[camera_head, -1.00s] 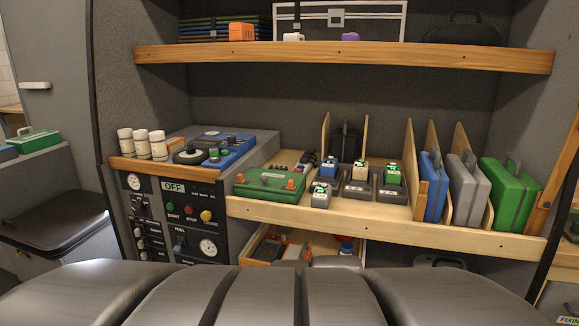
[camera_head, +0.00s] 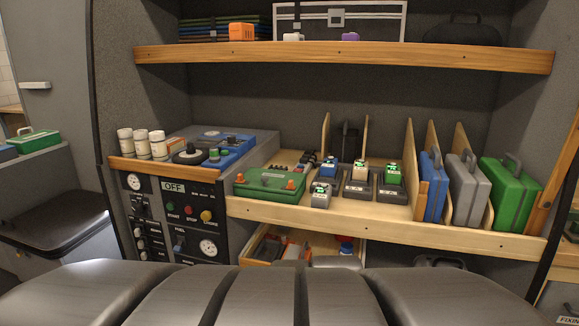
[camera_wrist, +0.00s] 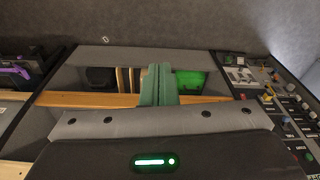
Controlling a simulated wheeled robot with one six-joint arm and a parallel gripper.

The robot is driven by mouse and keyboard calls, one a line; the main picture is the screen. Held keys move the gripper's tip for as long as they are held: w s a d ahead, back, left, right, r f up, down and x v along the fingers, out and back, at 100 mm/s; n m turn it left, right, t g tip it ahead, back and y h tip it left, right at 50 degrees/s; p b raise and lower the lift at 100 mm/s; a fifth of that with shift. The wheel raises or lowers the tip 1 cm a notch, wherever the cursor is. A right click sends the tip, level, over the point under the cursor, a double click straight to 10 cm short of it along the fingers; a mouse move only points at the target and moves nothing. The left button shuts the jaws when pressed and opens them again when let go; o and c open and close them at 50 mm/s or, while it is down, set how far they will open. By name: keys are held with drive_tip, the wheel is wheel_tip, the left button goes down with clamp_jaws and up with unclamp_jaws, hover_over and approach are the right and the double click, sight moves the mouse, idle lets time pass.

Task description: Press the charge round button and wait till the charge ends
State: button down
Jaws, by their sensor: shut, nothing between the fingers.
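A dark control panel (camera_head: 158,238) stands at the left of the head view, with a pale display (camera_head: 173,187) reading OFF. Below the display are a green round button (camera_head: 171,208), a red round button (camera_head: 189,208) and a larger yellow round button (camera_head: 206,215). The label by the yellow one is too small to read surely. In the wrist view a control panel (camera_wrist: 285,110) shows at the right edge. My gripper (camera_wrist: 158,68) shows in the wrist view, its fingers together and empty, apart from that panel. It is out of the head view.
Several small charger-like units (camera_head: 357,185) stand on the wooden shelf (camera_head: 400,226). A green case (camera_head: 270,184) lies left of them; upright blue, grey and green cases (camera_head: 510,188) stand right. White jars (camera_head: 142,143) stand above the panel. Dark padding (camera_head: 270,296) fills the bottom.

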drive_tip(key=w+a+r+m+t+y+p, duration=0.1)
drive_tip(key=w+a+r+m+y+p, duration=0.3)
drive_tip(key=w+a, duration=1.2)
drive_tip(key=w+a+r+m+t+y+p, duration=0.1)
drive_tip(key=w+a+r+m+y+p, duration=0.3)
drive_tip(key=w+a+r+m+p, duration=0.3)
drive_tip(key=w+a+r+m, duration=0.1)
drive_tip(key=w+a+r, duration=0.4)
drive_tip(key=w+a, duration=0.4)
drive_tip(key=shift+a+r, duration=0.2)
drive_tip(key=shift+a, duration=0.85)
drive_tip(key=shift+w+d, duration=0.1)
